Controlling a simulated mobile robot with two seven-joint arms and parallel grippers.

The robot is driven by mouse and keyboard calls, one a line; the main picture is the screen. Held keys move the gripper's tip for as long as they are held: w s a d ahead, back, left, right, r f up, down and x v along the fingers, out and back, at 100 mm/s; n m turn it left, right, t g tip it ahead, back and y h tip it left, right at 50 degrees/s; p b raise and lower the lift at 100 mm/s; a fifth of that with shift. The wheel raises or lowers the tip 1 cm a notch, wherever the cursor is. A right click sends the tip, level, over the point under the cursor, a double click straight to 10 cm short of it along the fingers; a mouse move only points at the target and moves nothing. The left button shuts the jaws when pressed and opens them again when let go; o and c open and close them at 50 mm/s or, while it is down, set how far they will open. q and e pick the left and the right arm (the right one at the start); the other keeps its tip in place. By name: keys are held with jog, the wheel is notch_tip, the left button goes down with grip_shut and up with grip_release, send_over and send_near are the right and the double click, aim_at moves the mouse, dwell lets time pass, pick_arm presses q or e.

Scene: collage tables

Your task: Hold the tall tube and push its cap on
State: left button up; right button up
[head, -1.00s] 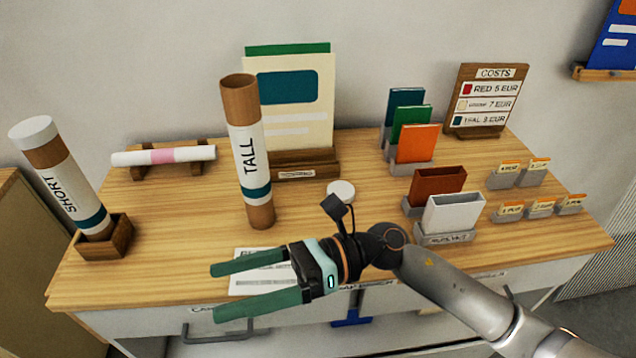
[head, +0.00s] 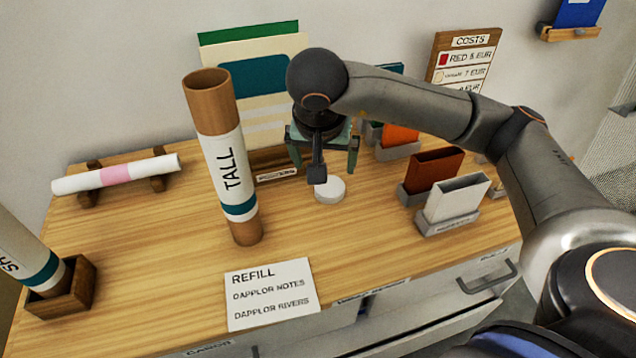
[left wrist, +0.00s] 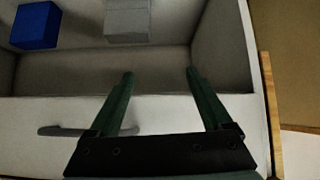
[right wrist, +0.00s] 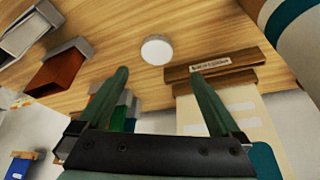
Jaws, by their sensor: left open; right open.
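The tall tube (head: 224,160) stands upright on the tabletop, brown with a white TALL label and a teal band. Its top end is open and uncapped. A white round cap (head: 330,189) lies flat on the table to its right. My right gripper (head: 322,165) is open, pointing down above and just behind the cap. In the right wrist view the cap (right wrist: 156,50) sits beyond the open fingers (right wrist: 160,80), with nothing between them. My left gripper (left wrist: 160,80) is open and empty over an open drawer; it is not in the head view.
A SHORT tube (head: 28,255) stands in a wooden holder (head: 78,285) at left. A rolled paper (head: 115,174) lies on a rack. A REFILL sheet (head: 270,293) lies at the front edge. Brown (head: 433,171) and white (head: 458,199) holders stand right of the cap.

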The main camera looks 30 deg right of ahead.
jog(key=shift+d, duration=0.1)
send_over(329, 187)
jog(key=s+a, duration=0.2)
notch_tip(329, 187, down, 7)
jog(key=shift+r+p, duration=0.15)
jog(key=shift+p, duration=0.15)
jog(key=x, duration=0.2)
jog(key=p+x, duration=0.1)
jog(key=x, duration=0.1)
jog(key=shift+d, duration=0.3)
jog(key=shift+w+f, duration=0.15)
jog(key=shift+f, duration=0.3)
